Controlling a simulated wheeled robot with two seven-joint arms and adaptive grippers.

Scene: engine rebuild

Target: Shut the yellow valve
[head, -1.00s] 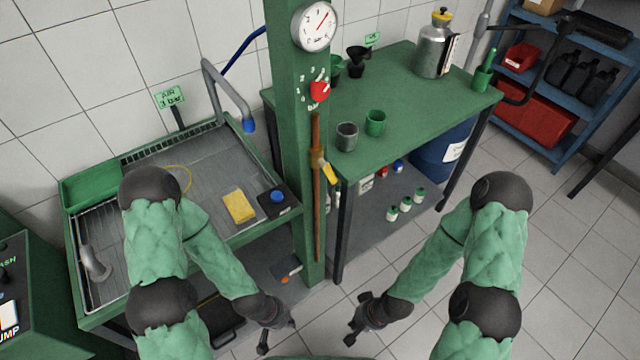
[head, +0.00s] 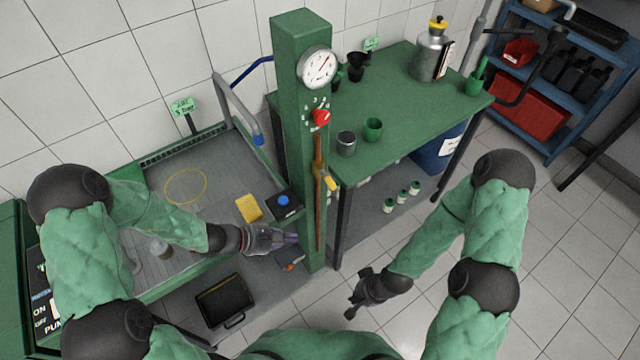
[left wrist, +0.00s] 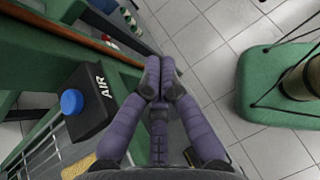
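The yellow valve lever (head: 330,183) sits on a copper-brown pipe (head: 319,215) that runs down the green column (head: 300,90). The lever points down and to the right, out from the pipe. My left gripper (head: 292,239) is beside the lower column, below and left of the lever, and not touching it. In the left wrist view its fingertips (left wrist: 159,78) are together with nothing between them. The pipe also shows there (left wrist: 75,30), but I cannot make out the lever. My right gripper (head: 356,292) is low over the floor, right of the column, fingers apart and empty.
A black AIR box with a blue button (head: 284,201) and a yellow sponge (head: 249,208) are at the wash tray's edge. A red knob (head: 321,117) and gauge (head: 317,67) are above the valve. The green bench (head: 420,110) stands right of the column.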

